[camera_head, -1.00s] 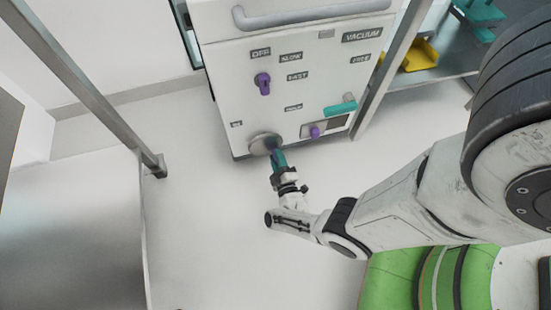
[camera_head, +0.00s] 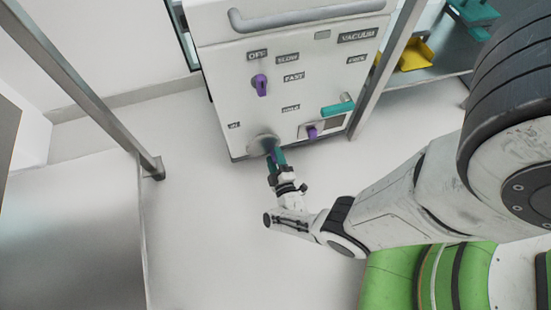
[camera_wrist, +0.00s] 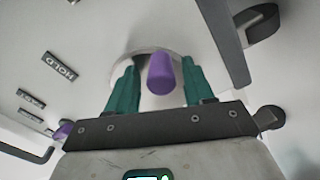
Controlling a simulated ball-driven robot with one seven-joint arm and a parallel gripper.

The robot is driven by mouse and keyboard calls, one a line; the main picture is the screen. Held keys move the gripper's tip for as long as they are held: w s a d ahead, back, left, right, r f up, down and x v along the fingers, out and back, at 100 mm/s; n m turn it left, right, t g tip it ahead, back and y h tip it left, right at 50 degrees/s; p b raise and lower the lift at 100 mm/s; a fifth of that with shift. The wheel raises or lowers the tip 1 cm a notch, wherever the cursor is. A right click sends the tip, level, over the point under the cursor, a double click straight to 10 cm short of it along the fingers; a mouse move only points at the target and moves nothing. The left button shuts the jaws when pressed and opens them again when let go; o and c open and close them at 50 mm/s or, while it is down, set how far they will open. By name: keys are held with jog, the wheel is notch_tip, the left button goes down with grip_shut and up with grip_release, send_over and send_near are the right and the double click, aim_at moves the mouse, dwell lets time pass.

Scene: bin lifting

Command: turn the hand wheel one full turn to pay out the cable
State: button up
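The hand wheel (camera_head: 262,145) is a grey disc low on the front of the white cabinet, with its right side partly hidden by my gripper. Its purple handle (camera_wrist: 161,73) stands out between my fingers in the wrist view. My gripper (camera_head: 276,157) reaches the wheel from the front. In the wrist view my gripper (camera_wrist: 160,85) has one teal finger on each side of the handle. A narrow gap shows on both sides, so the fingers are open around it. The cable is not visible.
The white cabinet (camera_head: 215,75) also carries a purple knob (camera_head: 259,85), a teal handle (camera_head: 338,109) and a smaller purple knob (camera_head: 312,132). Metal posts stand left (camera_head: 75,80) and right (camera_head: 385,70). A metal table (camera_head: 75,230) is at left. The floor between is clear.

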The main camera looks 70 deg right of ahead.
jog(key=shift+s, duration=0.15)
jog(key=p+v, duration=0.1)
jog(key=v, duration=0.9)
jog(key=shift+a+p, duration=0.3)
jog(key=shift+p, duration=0.1)
jog(key=shift+s+f, duration=0.1)
jog(key=shift+s, duration=0.05)
jog(key=w+d+n+b, duration=0.2)
jog(key=d+n, duration=0.1)
jog(key=n, duration=0.8)
jog(key=w+d+n+b, duration=0.2)
jog(key=d+n, duration=0.1)
jog(key=n, duration=0.9)
jog(key=w+d+n+b, duration=0.2)
jog(key=d+n, duration=0.1)
jog(key=n, duration=0.9)
jog(key=shift+w+d+f, duration=0.2)
jog(key=shift+f, duration=0.05)
